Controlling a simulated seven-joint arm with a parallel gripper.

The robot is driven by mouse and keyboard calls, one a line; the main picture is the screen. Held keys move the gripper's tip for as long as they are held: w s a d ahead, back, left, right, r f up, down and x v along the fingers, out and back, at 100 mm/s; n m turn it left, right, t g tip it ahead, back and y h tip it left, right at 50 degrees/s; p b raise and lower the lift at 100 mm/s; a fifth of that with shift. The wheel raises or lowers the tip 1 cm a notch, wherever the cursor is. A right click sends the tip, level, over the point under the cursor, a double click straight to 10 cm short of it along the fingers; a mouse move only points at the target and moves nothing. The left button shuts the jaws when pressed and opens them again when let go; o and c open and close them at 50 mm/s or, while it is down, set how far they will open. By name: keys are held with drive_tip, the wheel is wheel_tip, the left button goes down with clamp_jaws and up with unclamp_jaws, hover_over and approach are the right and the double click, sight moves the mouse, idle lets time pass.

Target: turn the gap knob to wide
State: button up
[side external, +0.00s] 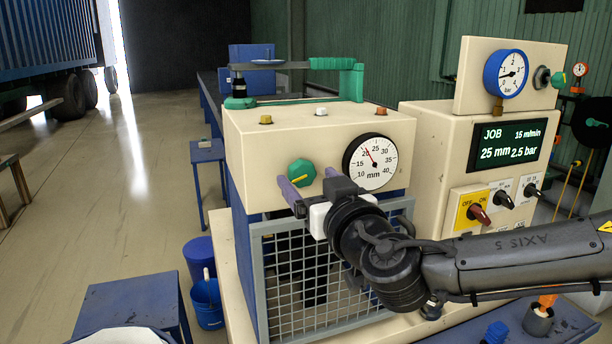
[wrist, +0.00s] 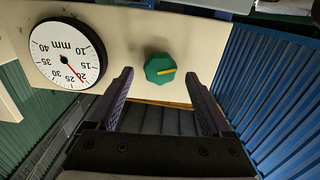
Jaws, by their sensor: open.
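The gap knob (side external: 301,172) is a green faceted knob with a yellow pointer line, on the front of the cream box. It also shows in the wrist view (wrist: 158,70). My gripper (side external: 306,180) is open, its purple fingers pointing at the panel. In the wrist view the fingertips (wrist: 159,76) lie to either side of the knob with clear space between each and it; how deep they reach is hard to tell. The round mm dial (side external: 370,162) is right of the knob, its red needle near 20; it shows in the wrist view too (wrist: 68,54).
A display (side external: 509,142) reads JOB, 15 m/min, 25 mm, 2.5 bar. Below it are a red-handled OFF/ON switch (side external: 478,213) and black switches (side external: 504,200). A bar gauge (side external: 506,74) stands above. A wire mesh guard (side external: 320,270) is below my gripper.

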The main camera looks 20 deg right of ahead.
sight(302, 174)
drive_tip(key=shift+w, duration=1.15)
clamp_jaws()
